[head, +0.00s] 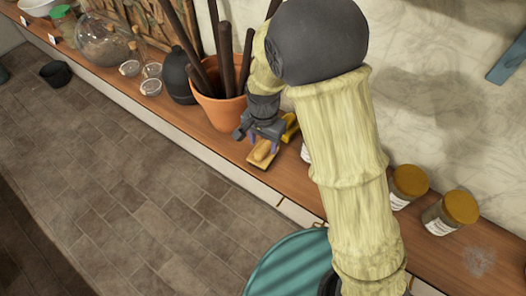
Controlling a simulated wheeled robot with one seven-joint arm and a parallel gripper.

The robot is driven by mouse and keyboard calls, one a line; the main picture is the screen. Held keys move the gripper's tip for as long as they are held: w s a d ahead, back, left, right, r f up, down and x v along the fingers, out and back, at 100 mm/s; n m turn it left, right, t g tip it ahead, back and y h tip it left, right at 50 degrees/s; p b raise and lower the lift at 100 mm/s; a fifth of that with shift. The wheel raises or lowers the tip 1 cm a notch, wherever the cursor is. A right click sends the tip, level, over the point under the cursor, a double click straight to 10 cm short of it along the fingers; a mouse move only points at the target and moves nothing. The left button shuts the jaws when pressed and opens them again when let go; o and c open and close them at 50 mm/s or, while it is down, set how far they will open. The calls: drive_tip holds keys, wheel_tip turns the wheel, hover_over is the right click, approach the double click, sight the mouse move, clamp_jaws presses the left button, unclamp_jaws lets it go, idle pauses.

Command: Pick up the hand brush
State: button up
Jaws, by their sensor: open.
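What looks like the hand brush (262,153), a small tan wooden piece with a rounded top, lies near the front edge of the wooden shelf (210,130). My gripper (263,141) is just above it, pointing down, with its purplish fingers apart. The fingers appear to be around or just over the rounded top; I cannot tell whether they touch it. The gripper body hides part of the piece's far side.
A terracotta pot (220,111) with dark sticks stands close left of my gripper. A yellow object (290,127) is just behind it to the right. A dark bottle (178,78) stands farther left. Two jars with yellow lids (408,182) (459,207) stand right of my arm.

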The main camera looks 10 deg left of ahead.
sight(263, 147)
drive_tip(key=shift+w+a+f+p, duration=0.1)
drive_tip(key=shift+f+p, duration=0.3)
drive_tip(key=shift+f, duration=1.2)
drive_tip(key=c, duration=1.1)
